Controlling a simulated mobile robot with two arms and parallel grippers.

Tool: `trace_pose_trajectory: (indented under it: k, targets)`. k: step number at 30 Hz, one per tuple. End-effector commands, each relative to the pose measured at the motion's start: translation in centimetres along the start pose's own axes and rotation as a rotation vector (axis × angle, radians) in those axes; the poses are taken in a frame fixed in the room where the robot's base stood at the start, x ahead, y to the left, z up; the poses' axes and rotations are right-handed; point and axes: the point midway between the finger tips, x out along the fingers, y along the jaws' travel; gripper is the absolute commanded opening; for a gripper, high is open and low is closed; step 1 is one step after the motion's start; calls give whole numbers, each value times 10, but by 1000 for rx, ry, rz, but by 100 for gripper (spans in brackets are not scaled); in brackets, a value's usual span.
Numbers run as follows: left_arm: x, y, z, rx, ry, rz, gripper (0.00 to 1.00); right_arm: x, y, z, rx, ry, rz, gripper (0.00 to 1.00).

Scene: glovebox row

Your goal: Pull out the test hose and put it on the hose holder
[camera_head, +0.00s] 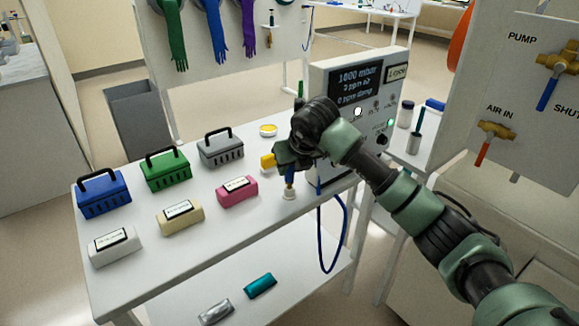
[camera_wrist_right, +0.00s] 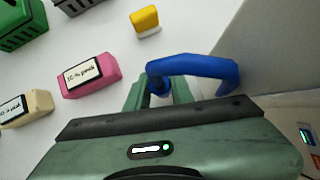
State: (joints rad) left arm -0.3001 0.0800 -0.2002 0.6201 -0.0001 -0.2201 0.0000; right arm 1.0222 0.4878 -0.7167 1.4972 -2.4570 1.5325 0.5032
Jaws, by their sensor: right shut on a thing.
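The blue test hose (camera_head: 331,268) hangs in a loop below the table edge beside the dark-screened instrument box (camera_head: 356,82). My right gripper (camera_head: 287,163) is over the table in front of the box, shut on the hose. In the right wrist view, the hose (camera_wrist_right: 195,64) arches up from between the fingers (camera_wrist_right: 160,94) and bends to the right. In the head view, a short blue piece below the gripper points down at a small white round base (camera_head: 289,194). I cannot tell whether they touch, or whether this base is the hose holder. My left gripper is out of view.
Blue (camera_head: 102,194), green (camera_head: 165,169) and grey (camera_head: 221,148) baskets stand on the white table (camera_head: 216,231). White (camera_head: 115,245), cream (camera_head: 180,216) and pink (camera_head: 237,191) labelled blocks lie before them. A yellow block (camera_head: 267,161) is close to my gripper. A valve panel stands at right.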

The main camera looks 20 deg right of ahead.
Motion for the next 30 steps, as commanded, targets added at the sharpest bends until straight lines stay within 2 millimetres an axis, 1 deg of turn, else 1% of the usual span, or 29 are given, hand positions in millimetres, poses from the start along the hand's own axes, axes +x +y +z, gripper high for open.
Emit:
trace_pose_trajectory:
  k: [18, 28, 29, 30]
  targets:
    - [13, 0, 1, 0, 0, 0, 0, 14, 0, -9, 0, 0, -1, 0]
    - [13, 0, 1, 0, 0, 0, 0, 15, 0, -11, 0, 4, 0, 0]
    - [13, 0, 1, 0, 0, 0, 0, 15, 0, -11, 0, 4, 0, 31]
    - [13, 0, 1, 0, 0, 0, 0, 15, 0, -11, -1, 4, 0, 42]
